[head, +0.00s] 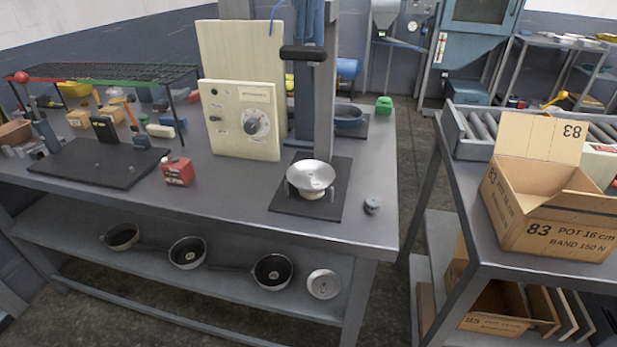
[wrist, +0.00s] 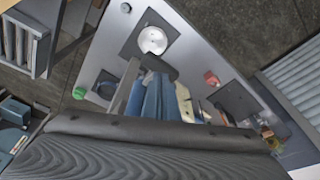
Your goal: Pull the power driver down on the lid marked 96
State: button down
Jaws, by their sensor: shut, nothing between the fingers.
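The blue power driver (head: 309,20) hangs on a grey column at the back of the bench, with a black crossbar handle (head: 303,53) at its lower end. A shiny silver lid (head: 311,175) sits below it on a black base plate (head: 283,202), clear of the driver. I cannot read a 96 on it. The wrist view also shows the driver (wrist: 155,98), the handle (wrist: 159,66) and the lid (wrist: 153,40). My gripper (wrist: 155,128) fills the bottom of the wrist view as a dark ribbed shape, shut and empty, apart from the handle. It does not show in the head view.
A cream control box (head: 240,120) stands left of the column. Several pans and a round lid (head: 323,284) lie on the lower shelf. A carton (head: 545,220) stands right.

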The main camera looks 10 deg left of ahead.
jog(key=shift+f, duration=0.1)
notch_tip(320, 180, down, 22)
jog(key=b, duration=1)
jog(key=shift+r, duration=0.2)
dwell(3.0)
jog(key=shift+p, duration=0.45)
dwell(0.3)
